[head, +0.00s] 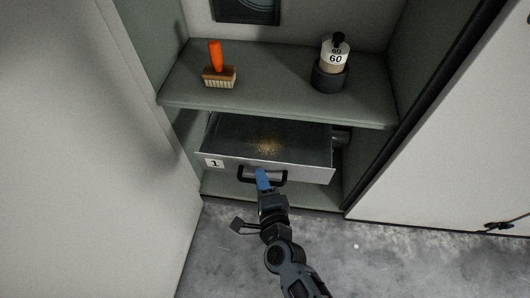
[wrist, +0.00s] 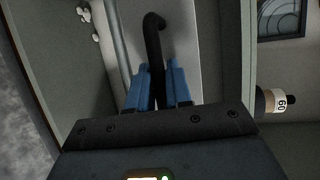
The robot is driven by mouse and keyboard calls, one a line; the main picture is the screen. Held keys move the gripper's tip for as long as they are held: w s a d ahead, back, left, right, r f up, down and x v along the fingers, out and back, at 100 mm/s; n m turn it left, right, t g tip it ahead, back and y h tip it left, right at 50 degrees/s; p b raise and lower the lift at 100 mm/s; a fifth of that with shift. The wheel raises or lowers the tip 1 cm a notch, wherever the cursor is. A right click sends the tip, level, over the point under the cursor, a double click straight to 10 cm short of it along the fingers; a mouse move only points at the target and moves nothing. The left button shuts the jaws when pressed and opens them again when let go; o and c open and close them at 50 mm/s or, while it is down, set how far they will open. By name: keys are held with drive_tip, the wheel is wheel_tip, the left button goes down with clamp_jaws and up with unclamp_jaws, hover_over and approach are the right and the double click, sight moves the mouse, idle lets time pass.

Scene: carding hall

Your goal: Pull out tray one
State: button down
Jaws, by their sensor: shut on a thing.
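Tray one is a grey metal drawer (head: 315,172) with a white label (head: 214,163) reading 1, partly out from under the shelf in the head view. Its inside shows, with a yellowish-brown patch of dust on the floor. My gripper (head: 262,176) is at the black handle (head: 247,177) on its front. In the wrist view the blue fingers (wrist: 158,88) stand on either side of the black handle bar (wrist: 155,45), shut on it. The back of the tray is hidden beneath the shelf.
The shelf (head: 275,112) above holds an orange-handled brush (head: 219,75) and a bottle marked 60 (head: 334,60) in a dark holder (head: 330,78). A pale panel stands at the left and another (head: 450,130) at the right.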

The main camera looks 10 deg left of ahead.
drive_tip(key=s+p, duration=0.1)
drive_tip(key=s, duration=0.8)
drive_tip(key=shift+s+a, duration=0.2)
drive_tip(key=shift+s, duration=0.2)
drive_tip(key=c, duration=1.1)
unclamp_jaws()
drive_tip(key=p+v, duration=0.1)
drive_tip(key=v, duration=0.6)
drive_tip(key=shift+s+d, duration=0.15)
drive_tip(key=shift+s, duration=0.2)
